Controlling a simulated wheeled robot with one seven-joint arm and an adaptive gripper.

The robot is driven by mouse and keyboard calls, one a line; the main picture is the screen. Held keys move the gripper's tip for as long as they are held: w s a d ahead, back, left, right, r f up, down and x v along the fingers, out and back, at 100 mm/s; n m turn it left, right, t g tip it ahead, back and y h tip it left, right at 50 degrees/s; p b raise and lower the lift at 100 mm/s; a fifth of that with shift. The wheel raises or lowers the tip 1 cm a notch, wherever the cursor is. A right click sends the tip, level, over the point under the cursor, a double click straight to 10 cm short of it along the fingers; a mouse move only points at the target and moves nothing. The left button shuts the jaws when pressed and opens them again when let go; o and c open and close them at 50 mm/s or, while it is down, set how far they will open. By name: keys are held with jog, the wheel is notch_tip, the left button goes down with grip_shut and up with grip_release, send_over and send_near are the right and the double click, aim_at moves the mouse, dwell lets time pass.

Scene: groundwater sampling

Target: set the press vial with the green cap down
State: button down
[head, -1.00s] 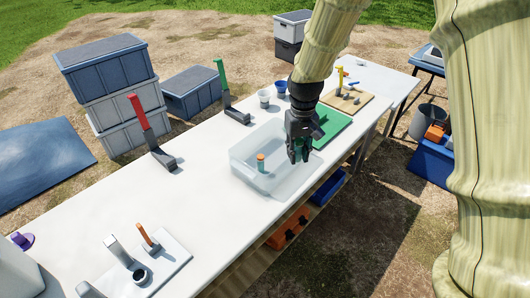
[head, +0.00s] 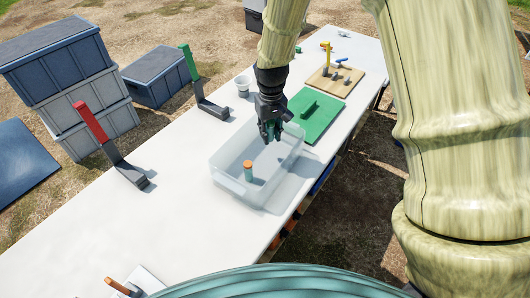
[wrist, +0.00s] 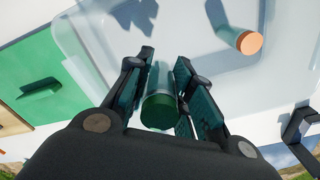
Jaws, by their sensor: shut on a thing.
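My gripper (head: 268,132) points down over the far part of a clear plastic bin (head: 222,178) on the white table. In the wrist view the vial with the green cap (wrist: 158,111) is between the fingers of my gripper (wrist: 163,80), its cap toward the camera and its clear body pointing away. My gripper is shut on it. In the head view my fingers mostly hide this vial. A second vial with an orange cap (head: 248,164) stands upright inside the bin, apart from my gripper; its cap shows in the wrist view too (wrist: 249,43).
A green mat (head: 318,125) lies just beyond the bin, with a wooden board (head: 325,85) past it. A stand with a green handle (head: 190,65) and one with a red handle (head: 92,122) stand left. A white cup (head: 243,84) is behind.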

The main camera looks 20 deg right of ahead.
send_over(269, 155)
jog(key=f, duration=0.4)
jog(key=shift+w+f, duration=0.2)
jog(key=shift+w, duration=0.05)
jog(key=shift+s, duration=0.35)
jog(key=shift+s+f, duration=0.1)
jog(key=shift+f, duration=0.2)
jog(key=shift+f+p, duration=0.45)
jog(key=shift+f, duration=1.25)
jog(key=shift+f, duration=0.15)
jog(key=c, duration=1.3)
grip_release()
jog(key=shift+o, duration=0.2)
notch_tip(269, 155, up, 12)
jog(key=shift+r+b, duration=0.15)
jog(key=shift+b, duration=0.7)
